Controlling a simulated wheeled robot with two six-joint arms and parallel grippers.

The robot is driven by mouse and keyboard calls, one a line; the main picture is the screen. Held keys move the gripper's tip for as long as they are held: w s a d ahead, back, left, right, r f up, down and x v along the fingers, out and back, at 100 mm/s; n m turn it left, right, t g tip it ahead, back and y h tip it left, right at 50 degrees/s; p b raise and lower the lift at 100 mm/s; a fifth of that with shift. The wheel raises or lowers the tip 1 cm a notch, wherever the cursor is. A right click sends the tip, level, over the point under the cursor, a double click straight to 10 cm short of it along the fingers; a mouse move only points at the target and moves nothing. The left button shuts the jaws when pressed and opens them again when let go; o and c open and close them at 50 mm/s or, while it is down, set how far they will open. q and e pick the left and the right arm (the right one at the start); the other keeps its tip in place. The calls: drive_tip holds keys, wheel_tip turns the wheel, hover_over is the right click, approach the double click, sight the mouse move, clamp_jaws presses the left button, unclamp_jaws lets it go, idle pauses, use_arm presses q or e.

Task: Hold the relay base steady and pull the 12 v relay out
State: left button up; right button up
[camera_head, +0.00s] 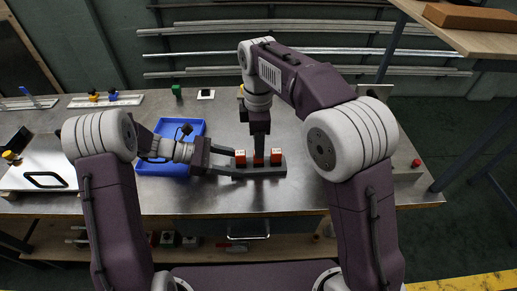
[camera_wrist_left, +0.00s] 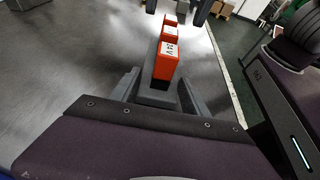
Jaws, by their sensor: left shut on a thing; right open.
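The dark grey relay base (camera_head: 262,172) lies on the metal bench with three red relays in a row. These are a left relay (camera_head: 240,157), a middle relay (camera_head: 258,161) and a right relay (camera_head: 276,155). My left gripper (camera_head: 231,163) is shut on the base's left end. In the left wrist view, the nearest relay (camera_wrist_left: 166,62) has a white label that seems to read 24 V; the labels behind it are too small to read surely. My right gripper (camera_head: 259,147) points down, open, over the middle relay and partly hides it.
A blue tray (camera_head: 164,172) stands left of the base, behind my left arm. A white board with a black handle (camera_head: 45,180) lies at the far left. A green block (camera_head: 177,91) and a small white item (camera_head: 206,94) sit at the back.

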wheel_tip(320, 180, down, 6)
idle(0.4)
clamp_jaws()
